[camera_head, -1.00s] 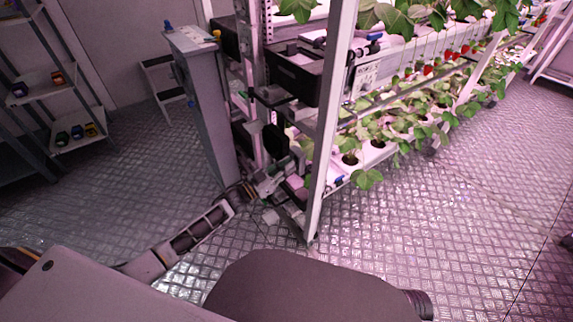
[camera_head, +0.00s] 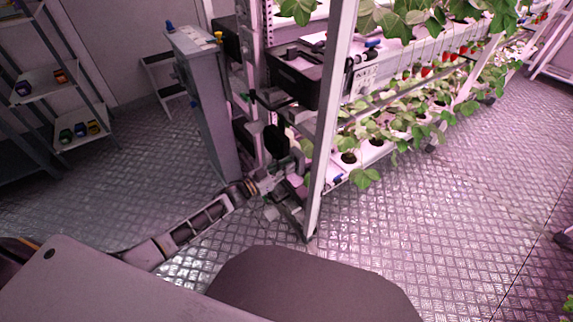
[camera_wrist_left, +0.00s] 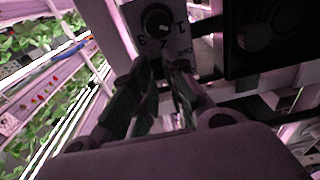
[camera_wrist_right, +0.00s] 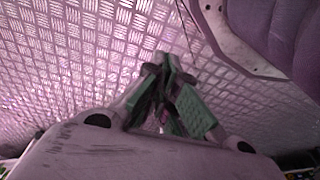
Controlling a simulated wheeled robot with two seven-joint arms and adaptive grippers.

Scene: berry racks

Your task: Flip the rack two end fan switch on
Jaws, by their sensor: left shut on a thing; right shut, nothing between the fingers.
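In the left wrist view, a grey switch panel (camera_wrist_left: 181,42) carries a round black dial (camera_wrist_left: 157,22) with markings around it. My left gripper (camera_wrist_left: 163,72) has its fingers closed at the lower part of this panel, below the dial. The fingertips appear shut on the small fan switch there, which they hide, so its position cannot be told. In the head view my left gripper (camera_head: 283,178) reaches the lower end of the rack (camera_head: 322,150), close to a dark round fan part (camera_head: 275,142). My right gripper (camera_wrist_right: 165,70) is shut and empty above the floor.
A black crate (camera_head: 293,75) sits on the rack end above my left gripper. A tall grey cabinet (camera_head: 205,105) stands just left of it. Strawberry plants (camera_head: 400,130) fill the rack tiers. Shelving (camera_head: 70,105) stands far left. The patterned floor at the right is mostly clear.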

